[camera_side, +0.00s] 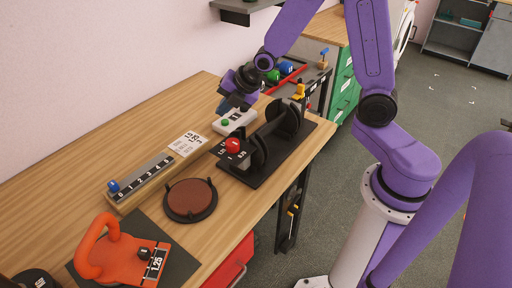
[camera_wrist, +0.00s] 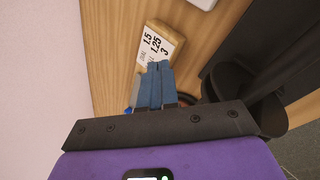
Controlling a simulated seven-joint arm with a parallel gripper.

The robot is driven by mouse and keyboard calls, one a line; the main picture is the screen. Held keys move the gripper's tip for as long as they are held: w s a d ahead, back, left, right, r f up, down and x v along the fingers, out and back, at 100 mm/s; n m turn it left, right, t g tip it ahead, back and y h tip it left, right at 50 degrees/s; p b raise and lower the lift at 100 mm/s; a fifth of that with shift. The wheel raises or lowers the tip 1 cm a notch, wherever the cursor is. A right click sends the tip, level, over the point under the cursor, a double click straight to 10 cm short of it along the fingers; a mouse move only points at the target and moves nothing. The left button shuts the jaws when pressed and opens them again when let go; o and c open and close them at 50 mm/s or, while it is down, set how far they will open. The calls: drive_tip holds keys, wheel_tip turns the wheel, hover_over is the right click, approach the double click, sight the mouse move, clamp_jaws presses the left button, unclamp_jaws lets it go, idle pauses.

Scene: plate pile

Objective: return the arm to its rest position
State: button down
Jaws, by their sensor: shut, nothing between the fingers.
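My gripper (camera_side: 222,106) is above the back part of the wooden table (camera_side: 90,150), just left of the white box with a green button (camera_side: 238,122). In the wrist view its blue fingers (camera_wrist: 155,84) are together with nothing between them. A number card (camera_side: 188,144) lies on the table nearer the camera; it also shows in the wrist view (camera_wrist: 153,46), beyond the fingertips, reading 1.5, 1.25 and 3. Whether the fingertips clear the tabletop is hard to tell.
A black rack with dark plates (camera_side: 259,154) and a red knob (camera_side: 233,146) stands right of my gripper. A numbered scale bar (camera_side: 145,181), a round brown-topped pad (camera_side: 191,198) and an orange kettlebell marked 1.25 (camera_side: 120,260) stand nearer the camera. The pink wall is at left.

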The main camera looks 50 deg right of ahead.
drive_tip(key=s+a+r+m+g, duration=0.2)
drive_tip(key=s+a+m, duration=0.1)
drive_tip(key=s, duration=0.4)
drive_tip(key=s+a+r+m+g, duration=0.1)
drive_tip(key=s+a+r+m, duration=0.1)
drive_tip(key=s, duration=0.5)
drive_tip(key=s+d+r+m+g+h, duration=0.1)
drive_tip(key=s+m+g, duration=0.1)
drive_tip(key=s, duration=0.6)
drive_tip(key=s+d+m+g, duration=0.1)
drive_tip(key=s+m, duration=0.3)
drive_tip(key=s, duration=0.5)
drive_tip(key=shift+d+r+m+g+h, duration=0.35)
drive_tip(key=shift+d+m+g+h, duration=0.05)
drive_tip(key=shift+d, duration=0.4)
